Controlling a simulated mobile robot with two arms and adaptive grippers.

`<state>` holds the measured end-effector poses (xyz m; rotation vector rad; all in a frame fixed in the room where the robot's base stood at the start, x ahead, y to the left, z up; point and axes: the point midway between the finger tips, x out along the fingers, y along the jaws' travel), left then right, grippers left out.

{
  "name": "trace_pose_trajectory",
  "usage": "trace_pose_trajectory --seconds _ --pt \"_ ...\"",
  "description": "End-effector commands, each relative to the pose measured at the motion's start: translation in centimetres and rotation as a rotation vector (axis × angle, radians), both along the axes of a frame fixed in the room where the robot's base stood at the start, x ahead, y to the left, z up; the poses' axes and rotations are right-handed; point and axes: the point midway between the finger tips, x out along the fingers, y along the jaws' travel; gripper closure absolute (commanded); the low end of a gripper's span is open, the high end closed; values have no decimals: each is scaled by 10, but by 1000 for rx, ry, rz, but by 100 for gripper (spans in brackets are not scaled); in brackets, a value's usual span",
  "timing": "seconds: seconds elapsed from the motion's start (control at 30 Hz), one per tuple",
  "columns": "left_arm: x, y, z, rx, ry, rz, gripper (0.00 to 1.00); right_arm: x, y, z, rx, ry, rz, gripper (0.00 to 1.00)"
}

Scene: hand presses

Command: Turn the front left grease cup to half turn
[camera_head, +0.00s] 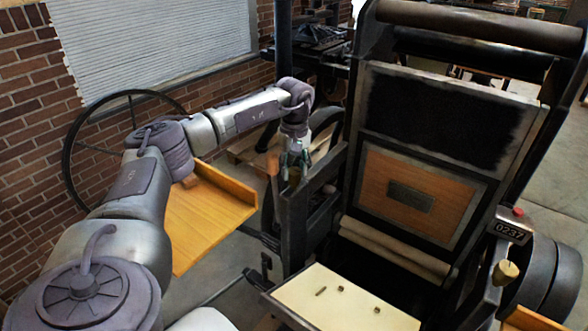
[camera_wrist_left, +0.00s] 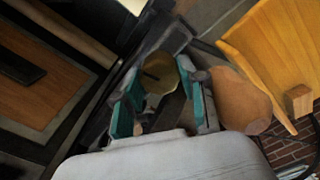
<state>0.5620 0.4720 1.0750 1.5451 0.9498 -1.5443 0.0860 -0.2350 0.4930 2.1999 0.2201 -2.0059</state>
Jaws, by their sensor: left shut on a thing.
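My left gripper (camera_head: 293,162) reaches down onto the top of the press's dark frame post at the left side. In the left wrist view its teal fingers stand on either side of the brass grease cup (camera_wrist_left: 159,76) and are shut on it. The cup has a round brass top with a short dark mark on it. The mark's exact turn is hard to read. My right gripper is not in view.
The hand press has a wooden panel (camera_head: 416,198) in its dark frame. A yellow-brown wooden tray (camera_head: 205,215) lies left of the post. A rounded wooden handle end (camera_wrist_left: 240,98) is close beside the fingers. A cream board (camera_head: 335,300) with small pieces is in front.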

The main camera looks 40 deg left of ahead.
Motion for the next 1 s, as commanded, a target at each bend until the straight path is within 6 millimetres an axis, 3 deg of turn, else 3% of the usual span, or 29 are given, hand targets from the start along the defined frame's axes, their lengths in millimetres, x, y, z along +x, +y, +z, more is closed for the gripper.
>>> trace_pose_trajectory --seconds 0.37,0.4,0.53,1.0 --pt "0 -1 -1 -2 3 -5 93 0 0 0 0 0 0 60" --pt "0 -1 -1 -2 3 -5 52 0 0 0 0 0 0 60" --pt "0 -1 -1 -1 3 -4 33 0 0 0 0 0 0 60" --pt "-1 1 0 2 1 0 33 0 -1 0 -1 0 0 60"
